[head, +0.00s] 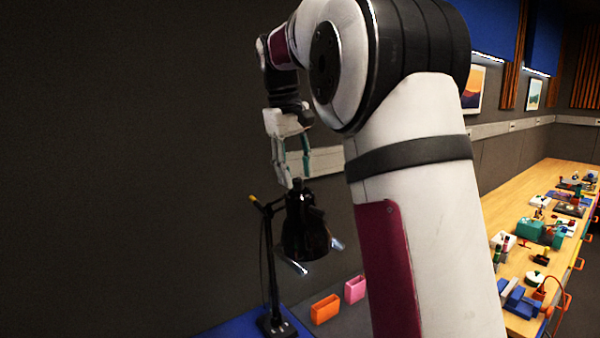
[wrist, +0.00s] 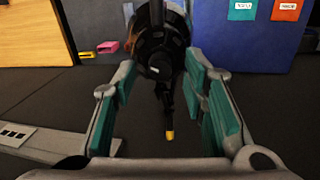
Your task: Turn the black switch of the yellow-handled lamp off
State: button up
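The black desk lamp (head: 303,235) stands at the lower middle of the head view, its shade hanging from a thin black stand with a small yellow handle tip (head: 252,198). A narrow black knob (head: 297,184) sticks up from the shade's top; I cannot tell if it is the switch. My gripper (head: 291,180) points down just above the lamp, fingers apart. In the wrist view my gripper (wrist: 160,70) is open, with the dark lamp head (wrist: 165,45) between or just beyond its teal-padded fingers, contact unclear. The yellow tip (wrist: 170,135) shows below it.
An orange holder (head: 325,309) and a pink holder (head: 355,289) stand right of the lamp base (head: 277,325). A wooden bench (head: 520,262) with many small objects runs along the right. A dark wall stands behind the lamp. My arm hides the middle.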

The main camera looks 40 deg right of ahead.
jog(key=shift+d+f, duration=0.15)
jog(key=shift+f, duration=0.6)
grip_shut()
jog(key=shift+m, duration=0.3)
jog(key=m+b, duration=0.1)
jog(key=m, duration=0.4)
jog(key=m+b, duration=0.1)
jog(key=m, duration=0.5)
jog(key=shift+m, duration=0.3)
